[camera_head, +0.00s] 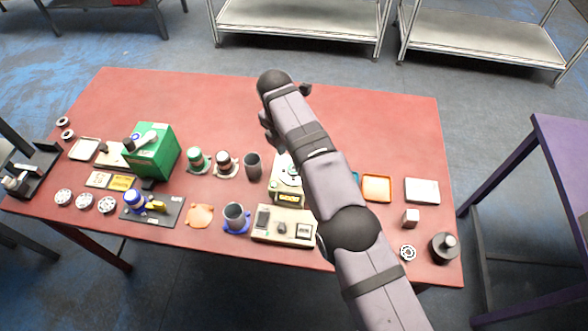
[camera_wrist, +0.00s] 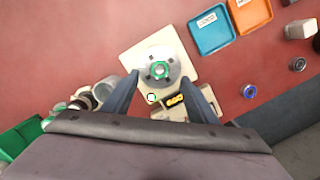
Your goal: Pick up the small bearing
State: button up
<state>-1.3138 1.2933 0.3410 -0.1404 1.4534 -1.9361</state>
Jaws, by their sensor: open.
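My gripper (camera_wrist: 160,79) is open, with its two fingers apart and nothing between them. In the wrist view it is above a white square plate (camera_wrist: 133,60) bearing a grey disc with a green ring (camera_wrist: 159,70). Small round bearing-like pieces lie on the red table to the right: a blue-rimmed ring (camera_wrist: 249,91) and a dark ring (camera_wrist: 298,64), both apart from the fingers. A black-and-white bearing (camera_head: 408,253) lies near the table's front right edge in the head view. I cannot tell which is the small bearing. My arm hides part of the table.
A green box (camera_head: 157,160), cups and several discs occupy the left. The red table's back strip (camera_head: 200,95) is clear.

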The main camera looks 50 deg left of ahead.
aim_at(293, 169)
jog(key=shift+w+f+p, duration=0.25)
jog(key=shift+f+p, duration=0.15)
jog(key=shift+f, duration=0.85)
jog(key=shift+w+f+p, duration=0.2)
jog(key=shift+f+p, duration=0.2)
jog(key=shift+f, duration=0.85)
jog(key=c, duration=1.3)
jog(key=shift+o, duration=0.2)
jog(key=shift+r, duration=0.1)
jog(key=shift+a+r, duration=0.1)
jog(key=shift+r, duration=0.3)
notch_tip(293, 169, up, 9)
jog(key=p, duration=0.7)
